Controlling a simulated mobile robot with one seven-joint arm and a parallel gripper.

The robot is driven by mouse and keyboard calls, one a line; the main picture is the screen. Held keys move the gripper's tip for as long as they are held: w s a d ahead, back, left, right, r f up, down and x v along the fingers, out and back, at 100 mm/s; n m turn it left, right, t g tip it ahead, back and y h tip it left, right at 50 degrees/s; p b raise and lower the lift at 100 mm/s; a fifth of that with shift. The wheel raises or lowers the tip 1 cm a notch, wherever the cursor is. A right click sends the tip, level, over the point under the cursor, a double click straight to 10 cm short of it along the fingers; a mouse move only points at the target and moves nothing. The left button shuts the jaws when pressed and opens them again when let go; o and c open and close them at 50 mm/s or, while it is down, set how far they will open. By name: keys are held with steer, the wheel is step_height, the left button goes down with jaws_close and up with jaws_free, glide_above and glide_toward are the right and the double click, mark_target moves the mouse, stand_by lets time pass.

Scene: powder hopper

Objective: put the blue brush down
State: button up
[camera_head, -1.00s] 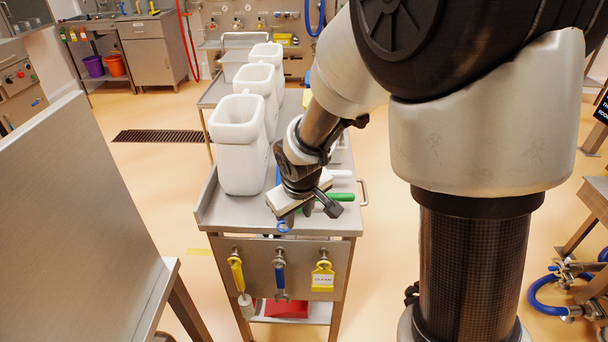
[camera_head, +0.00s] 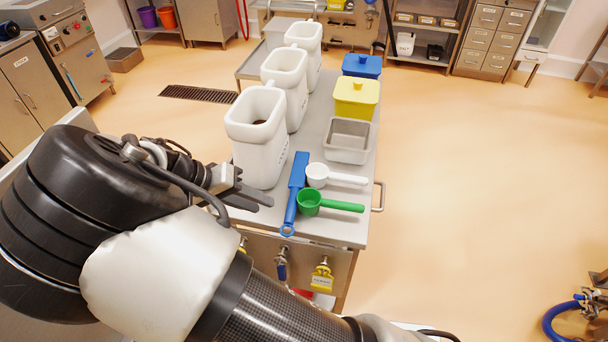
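The blue brush (camera_head: 296,188) lies on the steel cart top (camera_head: 335,229), its wide part away from me and its ringed handle end at the near edge. Its bristles cannot be seen. My gripper (camera_head: 258,193) is left of the brush, apart from it and in front of the nearest white canister. Its fingers look spread, with nothing between them.
A green scoop (camera_head: 310,203) and a white scoop (camera_head: 318,175) lie just right of the brush. White canisters (camera_head: 257,150) line the cart's left side. A steel pan (camera_head: 347,155), yellow box (camera_head: 356,106) and blue box (camera_head: 362,66) stand farther back.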

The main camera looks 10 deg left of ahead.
mark_target(287, 212)
steer(key=shift+t, duration=0.3)
steer(key=shift+p+x, duration=0.75)
steer(key=shift+x, duration=4.8)
steer(key=shift+w+a, duration=0.15)
jaws_close()
